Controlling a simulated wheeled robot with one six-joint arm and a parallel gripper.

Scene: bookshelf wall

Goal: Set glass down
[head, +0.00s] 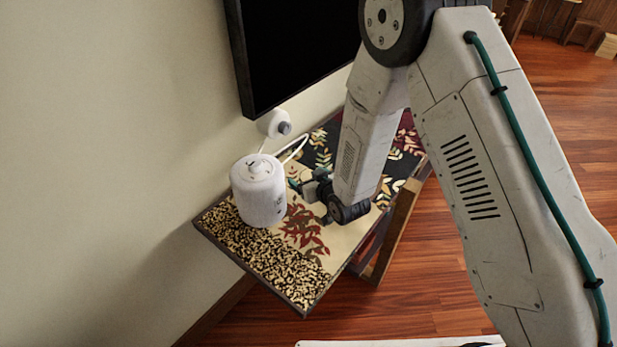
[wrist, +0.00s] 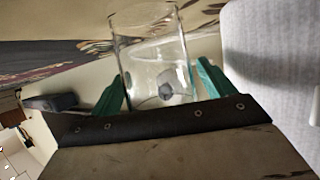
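A clear drinking glass (wrist: 152,60) shows in the wrist view between the two teal fingers of my gripper (wrist: 161,72). The fingers lie against its sides, and the gripper is shut on it. In the head view my gripper (head: 302,186) is low over the patterned table (head: 300,262), just right of a white canister. I cannot make out the glass there. Whether its base touches the table cannot be told.
The white canister (head: 258,192) stands close beside my gripper and fills the right of the wrist view (wrist: 275,65). A white roll-shaped object (head: 273,122) is behind it near the wall. A dark screen (head: 295,45) is above. The table's front-left part is clear.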

